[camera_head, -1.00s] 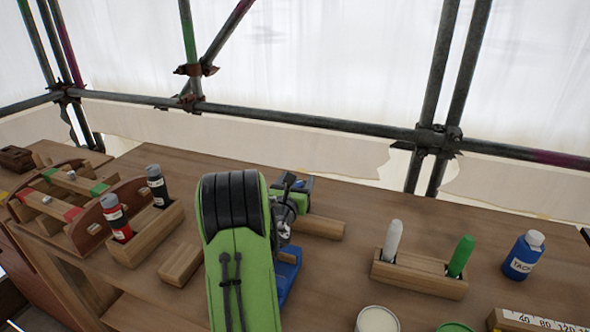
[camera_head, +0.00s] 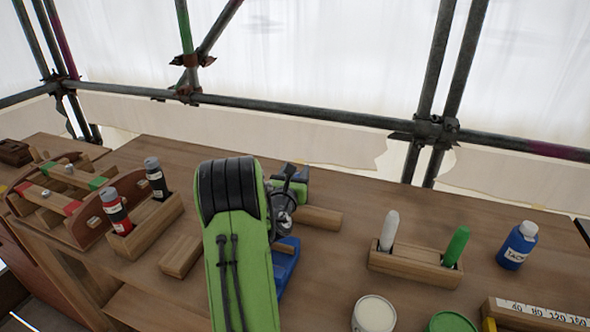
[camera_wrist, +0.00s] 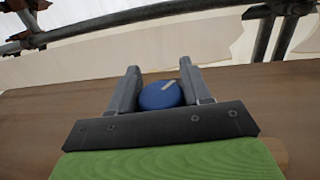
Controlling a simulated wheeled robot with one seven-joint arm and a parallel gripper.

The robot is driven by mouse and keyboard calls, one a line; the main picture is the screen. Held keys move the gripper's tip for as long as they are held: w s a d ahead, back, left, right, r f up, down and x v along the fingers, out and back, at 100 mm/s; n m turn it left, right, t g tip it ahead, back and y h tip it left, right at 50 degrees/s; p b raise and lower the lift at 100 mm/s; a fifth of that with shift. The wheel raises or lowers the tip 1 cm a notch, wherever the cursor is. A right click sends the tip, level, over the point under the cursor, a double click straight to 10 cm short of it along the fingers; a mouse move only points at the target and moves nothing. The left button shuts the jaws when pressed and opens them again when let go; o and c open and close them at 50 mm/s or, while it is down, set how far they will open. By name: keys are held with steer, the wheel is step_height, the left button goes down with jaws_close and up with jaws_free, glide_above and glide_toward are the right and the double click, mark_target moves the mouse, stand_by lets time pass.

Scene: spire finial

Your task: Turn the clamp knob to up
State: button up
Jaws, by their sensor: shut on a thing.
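In the head view, my green arm hides the knob and most of the clamp. A blue part (camera_head: 287,262), seemingly of the clamp, shows just right of the arm.
A wooden holder (camera_head: 415,265) with a white and a green stick stands right of the arm. A blue bottle (camera_head: 516,246) and open tins (camera_head: 374,314) are farther right and in front. A rack with two bottles (camera_head: 146,228) and a wood block (camera_head: 180,256) are left. Scaffold poles (camera_head: 300,109) cross behind.

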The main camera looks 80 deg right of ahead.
steer(key=p, duration=0.3)
steer(key=shift+r+n+t, duration=0.15)
steer(key=shift+n+t, duration=0.15)
steer(key=shift+t, duration=0.1)
steer(key=n+t+p, duration=0.1)
steer(key=p, duration=0.3)
steer(key=shift+w+r+t, duration=0.1)
steer(key=shift+r+t, duration=0.05)
steer(key=shift+t, duration=0.15)
steer(key=n+t+p, duration=0.1)
steer(key=t+p, duration=0.1)
steer(key=p, duration=0.2)
steer(key=shift+w+n+y, duration=0.1)
steer(key=shift+n+y, duration=0.2)
steer(key=shift+y, duration=0.1)
steer(key=n+t+p, duration=0.1)
steer(key=t+p, duration=0.1)
steer(key=shift+w+n+t+y, duration=0.1)
steer(key=shift+n+t+y, duration=0.3)
steer(key=n+t+y, duration=0.2)
steer(key=t, duration=0.1)
steer(key=shift+w+a+f, duration=0.1)
steer(key=shift+w+f, duration=0.1)
steer(key=shift+n+t+y+p, duration=0.4)
steer(key=shift+n+t+y, duration=0.2)
steer(key=shift+n+t, duration=0.15)
steer(key=shift+t, duration=0.25)
